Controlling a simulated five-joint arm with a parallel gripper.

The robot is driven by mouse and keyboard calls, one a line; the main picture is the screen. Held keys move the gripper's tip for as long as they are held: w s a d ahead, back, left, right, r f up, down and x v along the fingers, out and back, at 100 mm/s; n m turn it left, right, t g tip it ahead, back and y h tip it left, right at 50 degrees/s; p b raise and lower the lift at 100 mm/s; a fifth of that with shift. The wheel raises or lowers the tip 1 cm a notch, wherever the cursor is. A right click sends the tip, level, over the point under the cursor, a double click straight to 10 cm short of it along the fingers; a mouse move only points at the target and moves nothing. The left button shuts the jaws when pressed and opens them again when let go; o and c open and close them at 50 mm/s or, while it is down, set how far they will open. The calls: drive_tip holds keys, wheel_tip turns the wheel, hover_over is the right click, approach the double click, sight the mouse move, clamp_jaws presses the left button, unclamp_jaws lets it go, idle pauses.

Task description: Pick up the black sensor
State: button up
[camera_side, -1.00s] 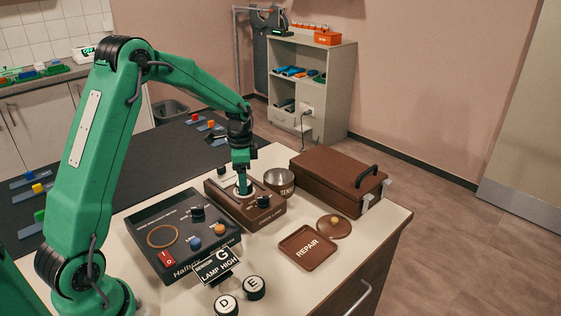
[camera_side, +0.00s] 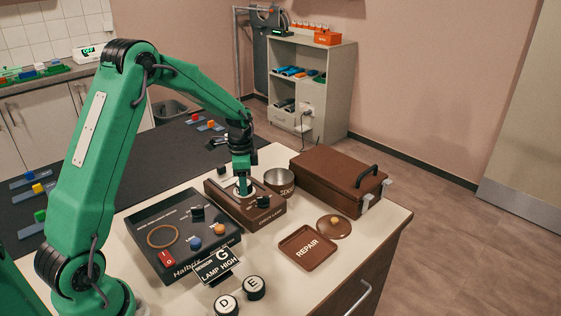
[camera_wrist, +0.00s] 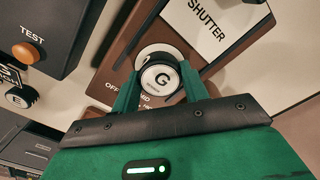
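The black sensor (camera_wrist: 160,78), a short black cylinder with a white top marked G, sits on the brown lamp box (camera_wrist: 111,82) in the wrist view. In the side view the box (camera_side: 262,219) is mid-bench, and my gripper (camera_side: 242,187) points straight down over its round white spot. In the wrist view the two green fingers of my gripper (camera_wrist: 160,88) stand on either side of the sensor, close to its sides. I cannot tell whether they touch it. In the side view the sensor is hidden by the gripper.
A black console (camera_side: 185,228) is at the left, behind a sign (camera_side: 217,266) reading G, LAMP HIGH. Black cylinders D (camera_side: 226,305) and E (camera_side: 253,288) stand in front.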

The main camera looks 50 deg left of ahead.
drive_tip(key=shift+r, duration=0.1)
drive_tip(key=shift+r, duration=0.5)
wheel_tip(320, 180, up, 3)
drive_tip(key=shift+r, duration=0.15)
drive_tip(key=s+d+r, duration=0.1)
drive_tip(key=d+r, duration=0.1)
drive_tip(key=d, duration=0.1)
drive_tip(key=d+r, duration=0.2)
drive_tip(key=d, duration=0.2)
drive_tip(key=s+d+r, duration=0.1)
drive_tip(key=d+r, duration=0.1)
drive_tip(key=d, duration=0.2)
drive_tip(key=shift+s+d+r, duration=0.15)
drive_tip(key=shift+s+r, duration=0.1)
drive_tip(key=shift+s, duration=0.1)
drive_tip(key=shift+w, duration=0.15)
drive_tip(key=shift+w+a+r, duration=0.1)
drive_tip(key=shift+w+a, duration=1.1)
drive_tip(key=shift+w, duration=1.15)
drive_tip(key=shift+w+a+r, duration=0.1)
drive_tip(key=shift+w+a, duration=1.1)
drive_tip(key=shift+w, duration=1.15)
drive_tip(key=shift+w+a+r, duration=0.1)
drive_tip(key=shift+w+a, duration=1.1)
drive_tip(key=shift+w, duration=1.15)
drive_tip(key=shift+f, duration=0.1)
drive_tip(key=shift+f, duration=2.95)
